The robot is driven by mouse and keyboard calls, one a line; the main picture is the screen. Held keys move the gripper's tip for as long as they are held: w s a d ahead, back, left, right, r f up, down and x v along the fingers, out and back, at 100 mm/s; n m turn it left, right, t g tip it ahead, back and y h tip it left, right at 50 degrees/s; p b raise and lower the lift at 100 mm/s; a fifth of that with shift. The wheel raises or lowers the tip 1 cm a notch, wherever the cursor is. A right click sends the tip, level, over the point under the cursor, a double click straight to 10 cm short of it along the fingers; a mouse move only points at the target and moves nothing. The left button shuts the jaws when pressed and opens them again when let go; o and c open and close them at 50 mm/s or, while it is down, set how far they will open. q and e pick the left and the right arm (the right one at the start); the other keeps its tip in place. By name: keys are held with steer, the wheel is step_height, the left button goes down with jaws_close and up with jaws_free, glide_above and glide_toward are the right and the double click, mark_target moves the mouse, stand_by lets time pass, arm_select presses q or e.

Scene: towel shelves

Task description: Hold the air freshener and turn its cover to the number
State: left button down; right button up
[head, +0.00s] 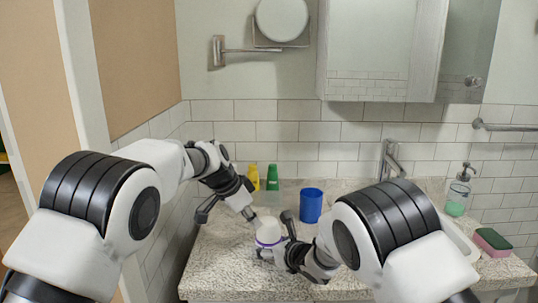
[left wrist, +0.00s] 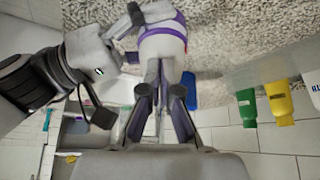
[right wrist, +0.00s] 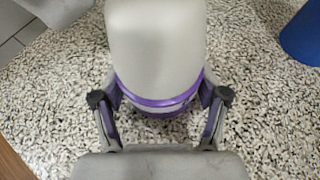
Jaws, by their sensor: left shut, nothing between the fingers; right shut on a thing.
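The air freshener (head: 268,231) stands on the speckled counter, white with a purple band and a rounded white cover. In the right wrist view its cover (right wrist: 155,45) fills the upper middle. My right gripper (right wrist: 160,103) is shut on the air freshener, its fingers on both sides at the purple band. My left gripper (head: 250,214) is above and to the left, close to the cover. No number is readable.
A blue cup (head: 311,206) stands right of the air freshener. Yellow (head: 254,177) and green (head: 272,178) bottles stand at the back wall. A faucet (head: 391,158), soap dispenser (head: 457,192) and sponge (head: 493,240) are to the right. The counter's front left (head: 215,265) is clear.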

arm_select(q)
step_height(320, 180, up, 7)
steer(key=shift+w+a+f, duration=0.1)
steer(key=shift+a+f, duration=0.05)
steer(key=shift+f, duration=1.65)
steer(key=shift+w+a+f, duration=0.1)
steer(key=shift+a+f, duration=0.05)
steer(key=shift+f, duration=1.65)
steer(key=shift+w+d, duration=0.25)
steer(key=shift+d, duration=0.25)
steer(key=shift+s+d, duration=0.15)
steer(key=shift+s, duration=0.1)
steer(key=shift+s+a+r, duration=0.1)
steer(key=shift+s+a, duration=0.1)
steer(key=shift+a, duration=0.15)
step_height(320, 180, up, 6)
steer(key=shift+f, duration=0.1)
